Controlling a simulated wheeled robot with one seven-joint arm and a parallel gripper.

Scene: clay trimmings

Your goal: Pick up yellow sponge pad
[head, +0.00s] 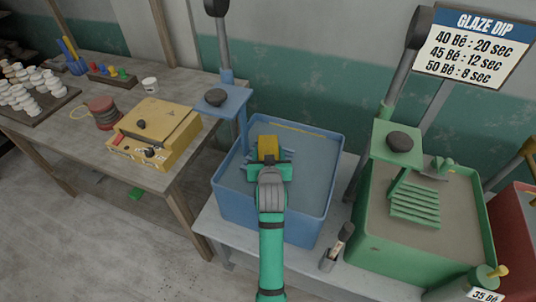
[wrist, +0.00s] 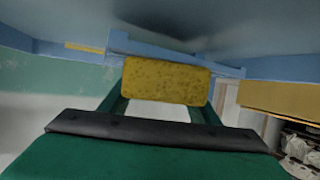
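The yellow sponge pad (head: 267,144) is a thick block with a pitted face. In the head view it is at the tip of my green gripper (head: 268,160), over the blue tub (head: 325,185). In the wrist view the sponge pad (wrist: 167,80) fills the gap between the two green fingers of my gripper (wrist: 165,88). The fingers flank its left and right sides with no clear gap, so my gripper looks shut on it. The fingertips are partly hidden by the sponge. Blue rack parts (wrist: 150,46) show just behind it.
A blue arm with a dark knob (head: 215,97) stands at the tub's left rim. A green tub (head: 385,225) with its own rack is to the right. A wooden table at left holds a yellow box (head: 155,130).

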